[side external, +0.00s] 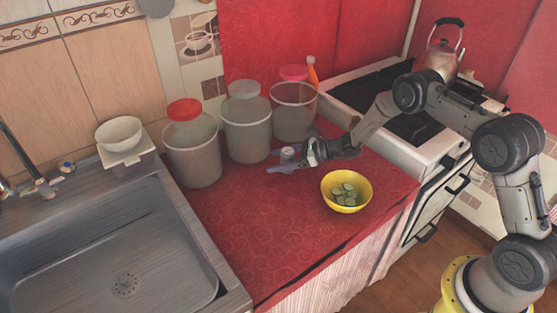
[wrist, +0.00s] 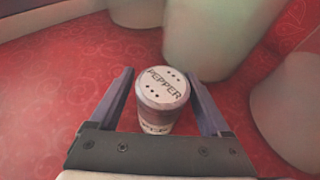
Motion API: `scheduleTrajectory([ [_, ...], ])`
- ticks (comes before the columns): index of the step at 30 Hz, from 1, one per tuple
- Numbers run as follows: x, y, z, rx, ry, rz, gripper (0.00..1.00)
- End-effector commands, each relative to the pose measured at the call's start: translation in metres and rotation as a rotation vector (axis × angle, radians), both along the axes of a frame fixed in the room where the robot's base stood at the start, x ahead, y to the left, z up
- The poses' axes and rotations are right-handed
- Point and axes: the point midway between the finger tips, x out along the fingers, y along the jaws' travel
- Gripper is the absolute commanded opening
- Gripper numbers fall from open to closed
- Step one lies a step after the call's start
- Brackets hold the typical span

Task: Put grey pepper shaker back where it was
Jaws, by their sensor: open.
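The grey pepper shaker (side external: 288,155) stands on the red oilcloth counter (side external: 240,240), in front of the clear jars. In the wrist view the shaker (wrist: 161,95) has a pale lid marked PEPPER and appears upright. My gripper (side external: 285,161) is low over the counter with its fingers on either side of the shaker. In the wrist view my gripper (wrist: 163,90) is open, with a gap between each finger and the shaker. The shaker's lower part is partly hidden by the gripper body.
A yellow bowl (side external: 346,205) with green slices is at the front right. A sink (side external: 110,250) is left, a stove (side external: 400,125) right. The front middle counter is clear.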

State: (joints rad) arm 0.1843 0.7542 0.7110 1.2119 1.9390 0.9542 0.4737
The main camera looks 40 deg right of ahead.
Motion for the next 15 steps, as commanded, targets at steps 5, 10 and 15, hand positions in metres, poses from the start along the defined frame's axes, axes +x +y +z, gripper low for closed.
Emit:
scheduleTrajectory([
  [5, -0.007, -0.009, 0.008, -0.001, -0.001, -0.003, 0.81],
  [10, -0.029, -0.031, 0.021, -0.001, -0.001, -0.005, 0.81],
  [15, -0.052, -0.054, 0.035, 0.000, -0.001, -0.005, 0.81],
])
